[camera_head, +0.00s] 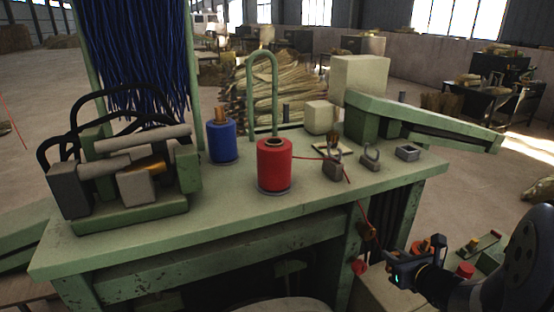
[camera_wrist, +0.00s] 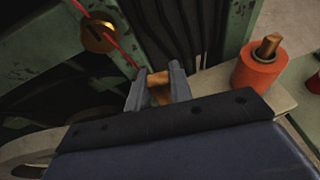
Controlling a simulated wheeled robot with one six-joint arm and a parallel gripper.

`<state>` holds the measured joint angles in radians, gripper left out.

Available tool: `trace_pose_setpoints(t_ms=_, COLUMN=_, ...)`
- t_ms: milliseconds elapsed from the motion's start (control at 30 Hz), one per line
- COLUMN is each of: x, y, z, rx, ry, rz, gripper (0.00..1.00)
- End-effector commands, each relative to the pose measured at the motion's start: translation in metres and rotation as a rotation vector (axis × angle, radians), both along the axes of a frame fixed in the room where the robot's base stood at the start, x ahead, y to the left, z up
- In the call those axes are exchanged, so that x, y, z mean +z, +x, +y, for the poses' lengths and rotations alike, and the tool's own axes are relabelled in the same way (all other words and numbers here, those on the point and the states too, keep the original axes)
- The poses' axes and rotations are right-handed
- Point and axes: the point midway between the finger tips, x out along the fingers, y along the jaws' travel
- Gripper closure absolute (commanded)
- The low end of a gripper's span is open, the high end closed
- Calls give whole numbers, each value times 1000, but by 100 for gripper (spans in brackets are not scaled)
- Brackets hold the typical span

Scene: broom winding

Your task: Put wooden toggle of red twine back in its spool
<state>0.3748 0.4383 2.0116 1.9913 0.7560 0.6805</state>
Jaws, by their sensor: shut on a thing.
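The red twine spool (camera_head: 275,168) stands upright on the green bench, with an opening in its top. In the wrist view my gripper (camera_wrist: 158,88) is shut on the wooden toggle (camera_wrist: 160,90), whose ends are partly hidden by the fingers.
A blue spool (camera_head: 222,141) with a wooden toggle in its top stands left of the red one. A green hoop (camera_head: 262,90) rises behind it. Metal weights (camera_head: 333,166) lie near the twine. An orange spool (camera_wrist: 262,66) sits right of my gripper, lower than the bench.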

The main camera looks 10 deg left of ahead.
Motion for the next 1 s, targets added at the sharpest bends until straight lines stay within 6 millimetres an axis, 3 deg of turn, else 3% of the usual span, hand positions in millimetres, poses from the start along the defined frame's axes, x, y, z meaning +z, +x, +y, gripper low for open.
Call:
trace_pose_setpoints(t_ms=167, x=47, y=-13, z=34, rx=105, ry=-7, rz=-9, gripper=100)
trace_pose_setpoints(t_ms=367, x=124, y=-34, z=91, rx=287, ry=-12, rz=-16, gripper=100)
trace_pose_setpoints(t_ms=600, x=242, y=-69, z=182, rx=576, ry=-11, rz=-15, gripper=100)
trace_pose_setpoints(t_ms=800, x=325, y=-93, z=247, rx=780, ry=-7, rz=-5, gripper=100)
trace_pose_setpoints(t_ms=1000, x=370, y=-106, z=281, rx=889, ry=-3, rz=0, gripper=100)
